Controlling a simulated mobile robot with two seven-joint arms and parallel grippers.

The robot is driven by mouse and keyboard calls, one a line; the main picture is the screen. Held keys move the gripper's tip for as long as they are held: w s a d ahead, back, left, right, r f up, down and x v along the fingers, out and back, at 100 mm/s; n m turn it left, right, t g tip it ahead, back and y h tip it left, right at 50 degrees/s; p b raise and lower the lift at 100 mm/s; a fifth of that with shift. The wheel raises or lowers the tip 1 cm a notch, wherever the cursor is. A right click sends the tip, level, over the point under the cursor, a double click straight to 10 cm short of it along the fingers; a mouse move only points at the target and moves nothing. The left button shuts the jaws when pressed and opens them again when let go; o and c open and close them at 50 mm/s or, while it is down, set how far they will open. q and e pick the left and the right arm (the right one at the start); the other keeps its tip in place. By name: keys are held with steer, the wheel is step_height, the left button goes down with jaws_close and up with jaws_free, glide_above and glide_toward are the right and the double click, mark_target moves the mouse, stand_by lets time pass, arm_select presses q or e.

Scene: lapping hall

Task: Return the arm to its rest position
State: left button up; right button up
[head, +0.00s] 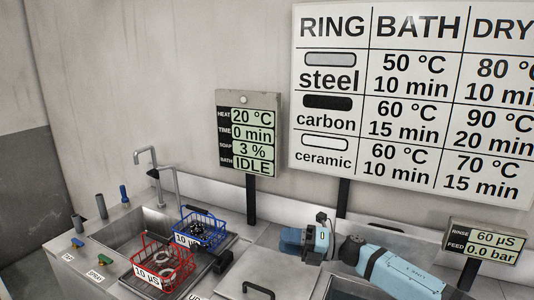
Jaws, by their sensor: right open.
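My right arm comes in from the lower right as a light-blue link over the bench. My left gripper is not in view.
A red wire basket (144,269) with pale rings and a blue wire basket (218,219) with dark rings stand at the sink (120,232). A faucet (155,165), a bath display (252,134) on a post and a rinse display (488,244) rise along the back. A wall chart (415,90) hangs above.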

steer(key=s+d+f+m+t+h, duration=0.55)
steer(key=s+m+h, duration=0.25)
steer(key=m, duration=0.7)
steer(key=s+d+f+m+t+h, duration=0.4)
steer(key=s+f+m+t+h, duration=0.3)
steer(key=m, duration=0.7)
steer(key=s+d+f+m+g+h, duration=0.1)
steer(key=s+d+f+m+g, duration=0.2)
steer(key=s, duration=0.6)
steer(key=s+d+m+g+h, duration=0.1)
steer(key=s+d+m+g, duration=0.1)
steer(key=s+d+g, duration=0.5)
steer(key=s+d+f+m+g+h, duration=0.2)
steer(key=s+m, duration=0.1)
steer(key=s, duration=0.8)
steer(key=w+a+f+t+y+b, duration=0.1)
steer(key=w+a+f+t+b, duration=0.15)
steer(key=f, duration=0.45)
steer(key=w+a+f+n+t+y+b, duration=0.1)
steer(key=w+a+f+t+b, duration=0.1)
steer(key=f+b, duration=0.35)
steer(key=w+a+f+t+y+b, duration=0.1)
steer(key=w+a+f+t+b, duration=0.15)
steer(key=f, duration=0.65)
step_height(320, 180, up, 10)
steer(key=s+p, duration=0.1)
steer(key=p, duration=1.1)
steer(key=shift+r+t+p, duration=0.25)
steer(key=shift+t+p, duration=0.05)
steer(key=shift+t, duration=0.15)
